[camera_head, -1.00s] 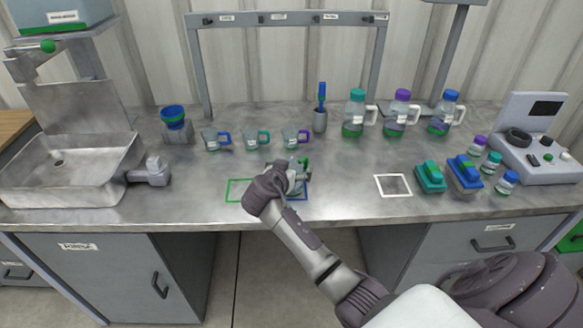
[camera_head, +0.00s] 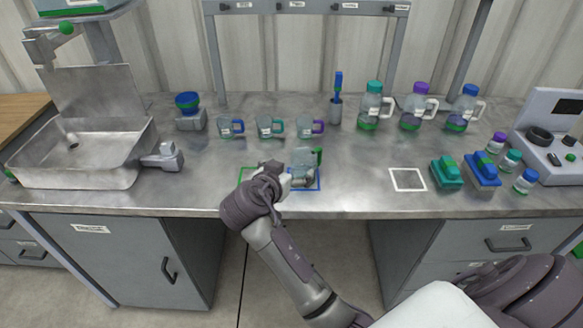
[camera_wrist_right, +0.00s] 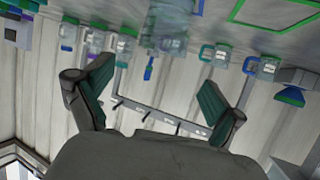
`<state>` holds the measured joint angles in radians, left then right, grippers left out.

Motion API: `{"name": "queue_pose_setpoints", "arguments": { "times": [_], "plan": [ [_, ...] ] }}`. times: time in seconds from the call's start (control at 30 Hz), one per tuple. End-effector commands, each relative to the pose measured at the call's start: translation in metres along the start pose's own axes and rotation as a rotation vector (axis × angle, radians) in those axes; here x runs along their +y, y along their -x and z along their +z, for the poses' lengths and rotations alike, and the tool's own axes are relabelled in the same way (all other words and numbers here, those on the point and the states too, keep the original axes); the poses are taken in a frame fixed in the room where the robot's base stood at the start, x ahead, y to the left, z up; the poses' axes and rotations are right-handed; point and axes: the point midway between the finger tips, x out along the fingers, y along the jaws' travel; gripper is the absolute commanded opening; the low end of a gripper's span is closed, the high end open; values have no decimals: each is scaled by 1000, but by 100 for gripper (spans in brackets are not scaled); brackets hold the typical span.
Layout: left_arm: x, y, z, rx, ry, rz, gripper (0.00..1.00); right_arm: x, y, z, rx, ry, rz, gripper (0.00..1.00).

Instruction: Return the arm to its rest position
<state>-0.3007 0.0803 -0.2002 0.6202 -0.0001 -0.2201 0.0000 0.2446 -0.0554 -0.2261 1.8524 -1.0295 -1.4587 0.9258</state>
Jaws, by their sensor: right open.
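My right arm reaches up from the bottom right in the head view. Its gripper (camera_head: 288,178) is over the front of the bench, at the left of a clear cup with a green handle (camera_head: 304,158). The cup stands upright on the blue outlined square (camera_head: 318,182). In the right wrist view the gripper (camera_wrist_right: 157,74) is open, with nothing between its green-padded fingers; the clear cup (camera_wrist_right: 168,28) is beyond the fingertips, apparently apart from them. The arm partly covers the green outlined square (camera_head: 243,175). My left gripper is not in view.
Three handled cups (camera_head: 268,128) stand behind. Several jugs (camera_head: 413,110) are at the back right. A white outlined square (camera_head: 407,190) is empty. Teal (camera_head: 446,176) and blue blocks, small jars and a device (camera_head: 553,140) are at right; a sink (camera_head: 85,165) is at left.

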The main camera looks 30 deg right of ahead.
Motion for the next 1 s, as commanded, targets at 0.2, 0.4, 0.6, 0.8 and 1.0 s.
{"name": "queue_pose_setpoints", "arguments": {
  "times": [0.2,0.4,0.6,0.8,1.0],
  "plan": [
    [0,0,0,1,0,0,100,0,0,0,0,0,0,94],
    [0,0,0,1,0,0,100,1,0,2,-4,4,-2,94],
    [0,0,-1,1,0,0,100,33,4,62,-168,156,-61,94],
    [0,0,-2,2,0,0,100,94,43,154,-453,454,-264,94],
    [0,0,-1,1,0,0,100,132,87,197,-606,639,-449,94]
  ]
}}
